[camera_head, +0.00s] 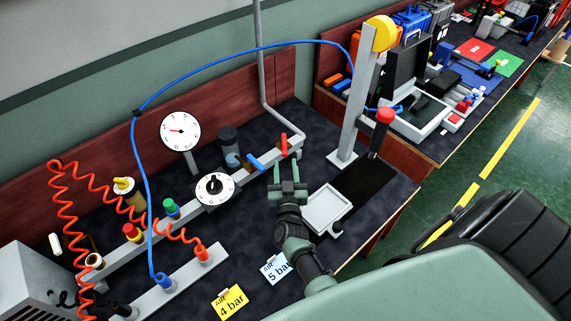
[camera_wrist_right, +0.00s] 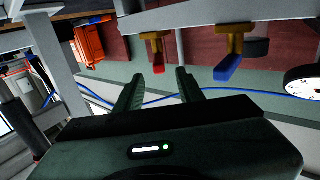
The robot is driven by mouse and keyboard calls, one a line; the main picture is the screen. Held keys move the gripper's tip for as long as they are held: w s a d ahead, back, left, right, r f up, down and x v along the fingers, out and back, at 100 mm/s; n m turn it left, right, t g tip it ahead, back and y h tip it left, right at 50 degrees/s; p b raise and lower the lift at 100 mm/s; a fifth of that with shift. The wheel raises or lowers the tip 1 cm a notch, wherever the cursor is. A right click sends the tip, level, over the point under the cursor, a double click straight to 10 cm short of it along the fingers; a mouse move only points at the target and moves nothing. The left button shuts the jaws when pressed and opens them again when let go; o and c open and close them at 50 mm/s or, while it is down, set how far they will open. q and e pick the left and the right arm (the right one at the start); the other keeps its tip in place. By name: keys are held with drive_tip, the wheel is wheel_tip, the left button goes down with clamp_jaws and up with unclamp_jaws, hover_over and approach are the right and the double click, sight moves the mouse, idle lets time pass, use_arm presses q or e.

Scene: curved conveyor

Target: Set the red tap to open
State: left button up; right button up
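The red tap (camera_head: 284,145) sits at the far right end of a grey rail, close to the vertical grey pipe. Its red handle stands roughly upright in the head view. In the right wrist view the red tap (camera_wrist_right: 158,60) has a brass body, and its handle hangs straight down in the picture, between the directions of my fingers. My right gripper (camera_head: 288,172) is open and empty, just in front of the tap and apart from it. Its two fingers (camera_wrist_right: 158,84) stand on either side of the tap's line. My left gripper is not in view.
A blue tap (camera_head: 255,162) is close on the left of the red one, on the same rail (camera_head: 140,246). A gauge (camera_head: 180,131) and a dial (camera_head: 215,188) stand further left. A white tray (camera_head: 326,208) and a post with a red knob (camera_head: 385,115) are right.

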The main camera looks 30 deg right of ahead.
sight(284, 145)
drive_tip(key=shift+s+d+f, duration=0.1)
drive_tip(key=shift+d, duration=0.1)
drive_tip(key=c, duration=0.5)
drive_tip(key=d+m+b, duration=0.1)
drive_tip(key=s+d+f+m+b, duration=0.1)
drive_tip(key=s+d+m+b, duration=0.1)
drive_tip(key=d, duration=0.1)
drive_tip(key=shift+s+f, duration=0.2)
drive_tip(key=shift+f, duration=0.15)
clamp_jaws()
drive_tip(key=s+d+m+b, duration=0.1)
drive_tip(key=m+b, duration=0.1)
drive_tip(key=s+d+m+y+b, duration=0.1)
drive_tip(key=s+m+b, duration=0.1)
drive_tip(key=m, duration=0.1)
drive_tip(key=s+d+m+b, duration=0.1)
drive_tip(key=d+m+b, duration=0.1)
drive_tip(key=m, duration=0.1)
drive_tip(key=shift+s+t+y, duration=0.2)
drive_tip(key=shift+t+y, duration=0.1)
drive_tip(key=shift+t, duration=0.1)
drive_tip(key=w+a+r+m+y, duration=0.1)
drive_tip(key=w+m, duration=0.1)
drive_tip(key=w, duration=0.3)
drive_tip(key=w+a+m+t+y, duration=0.1)
drive_tip(key=w+a+m, duration=0.1)
drive_tip(key=w, duration=0.3)
drive_tip(key=shift+r, duration=0.4)
